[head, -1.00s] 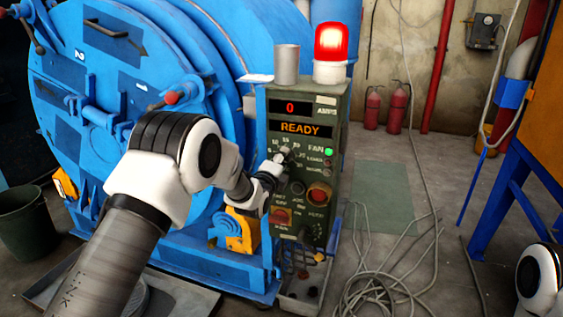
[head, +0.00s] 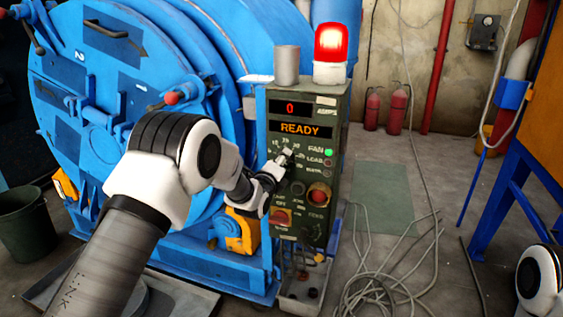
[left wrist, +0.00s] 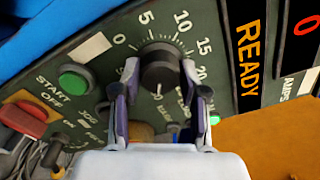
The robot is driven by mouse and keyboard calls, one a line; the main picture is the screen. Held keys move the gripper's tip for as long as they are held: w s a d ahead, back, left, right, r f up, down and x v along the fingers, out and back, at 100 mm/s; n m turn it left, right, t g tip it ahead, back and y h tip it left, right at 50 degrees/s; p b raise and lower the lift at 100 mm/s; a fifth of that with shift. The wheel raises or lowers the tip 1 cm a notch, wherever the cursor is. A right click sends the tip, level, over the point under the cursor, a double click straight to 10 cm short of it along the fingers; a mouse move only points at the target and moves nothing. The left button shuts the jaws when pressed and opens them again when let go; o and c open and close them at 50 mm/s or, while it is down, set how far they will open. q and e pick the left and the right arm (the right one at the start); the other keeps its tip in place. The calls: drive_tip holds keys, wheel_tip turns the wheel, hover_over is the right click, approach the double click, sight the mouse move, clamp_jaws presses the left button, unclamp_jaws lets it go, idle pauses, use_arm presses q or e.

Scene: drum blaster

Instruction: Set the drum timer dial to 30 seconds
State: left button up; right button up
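The timer dial is a round black knob (left wrist: 158,66) on the green control panel (left wrist: 95,55). The left wrist view shows scale numbers 0, 5, 10, 15 and 20 around it. A small white mark shows at the knob's lower edge in that view. My left gripper (left wrist: 160,75) has one finger on each side of the knob, with what look like narrow gaps; firm contact cannot be made out. In the head view my left gripper (head: 285,160) is at the panel and hides most of the dial. My right gripper is out of view.
The panel displays (head: 300,128) read 0 and READY. A lit red beacon (head: 330,45) and a grey cup (head: 286,65) stand on the cabinet. A green button (left wrist: 76,78) and red switch (left wrist: 28,118) are near the dial. Loose cables (head: 385,285) lie on the floor.

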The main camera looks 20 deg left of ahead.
use_arm(q)
drive_tip(key=o, duration=0.3)
drive_tip(key=shift+f, duration=0.1)
drive_tip(key=shift+o, duration=0.2)
drive_tip(key=shift+s, duration=0.15)
drive_tip(key=s, duration=1.1)
drive_tip(key=shift+s+a, duration=0.2)
drive_tip(key=shift+s, duration=0.15)
